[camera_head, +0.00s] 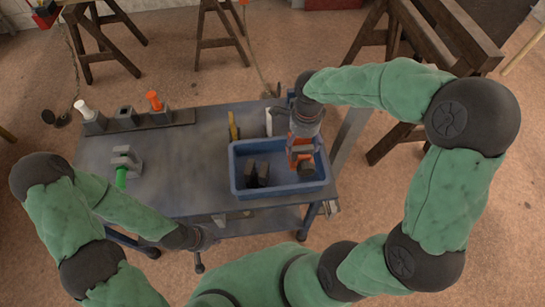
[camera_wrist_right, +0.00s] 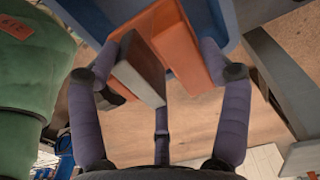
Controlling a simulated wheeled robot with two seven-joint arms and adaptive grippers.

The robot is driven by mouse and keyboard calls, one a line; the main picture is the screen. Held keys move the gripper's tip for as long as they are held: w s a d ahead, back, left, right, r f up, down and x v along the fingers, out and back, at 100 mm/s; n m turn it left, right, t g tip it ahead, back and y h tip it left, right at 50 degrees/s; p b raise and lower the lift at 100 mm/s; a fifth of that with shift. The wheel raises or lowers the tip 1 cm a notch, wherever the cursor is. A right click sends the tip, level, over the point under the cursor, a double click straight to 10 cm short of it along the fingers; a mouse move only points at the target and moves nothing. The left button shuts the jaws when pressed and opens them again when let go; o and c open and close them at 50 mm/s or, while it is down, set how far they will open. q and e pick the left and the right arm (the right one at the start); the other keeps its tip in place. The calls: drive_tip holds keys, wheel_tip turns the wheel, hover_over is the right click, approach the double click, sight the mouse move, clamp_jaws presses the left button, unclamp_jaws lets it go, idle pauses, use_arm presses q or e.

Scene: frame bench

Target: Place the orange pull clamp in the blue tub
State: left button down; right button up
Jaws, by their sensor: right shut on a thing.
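The blue tub (camera_head: 240,181) stands at the front right of the bench. My right gripper (camera_head: 303,150) reaches down over its right half and is shut on an orange and grey piece, which looks like the orange pull clamp (camera_head: 292,157). In the right wrist view the right gripper (camera_wrist_right: 163,85) has its fingers around this orange pull clamp (camera_wrist_right: 163,38). I cannot tell whether the clamp touches the tub floor. The tub's blue wall shows at the top (camera_wrist_right: 88,15). My left gripper (camera_head: 203,238) is low by the bench's front edge; its fingers are not clear.
A dark clamp (camera_head: 257,175) is in the tub's left half. A rack (camera_head: 125,124) at the back left holds white-topped, dark and orange-topped pieces (camera_head: 155,102). A green-handled clamp (camera_head: 122,170) lies at left. Yellow (camera_head: 233,127) and white (camera_head: 268,123) pieces stand behind the tub. The bench middle is clear.

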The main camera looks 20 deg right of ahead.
drive_tip(key=shift+w+f, duration=0.15)
drive_tip(key=shift+w, duration=0.1)
drive_tip(key=shift+f, duration=0.35)
wheel_tip(320, 180, down, 4)
drive_tip(key=shift+s+r+b, duration=0.1)
drive_tip(key=shift+r+b, duration=0.15)
drive_tip(key=shift+b, duration=0.4)
drive_tip(key=shift+f+b, duration=0.65)
drive_tip(key=shift+f, duration=2.05)
drive_tip(key=shift+f, duration=0.1)
drive_tip(key=o, duration=1.7)
drive_tip(key=shift+c, duration=0.2)
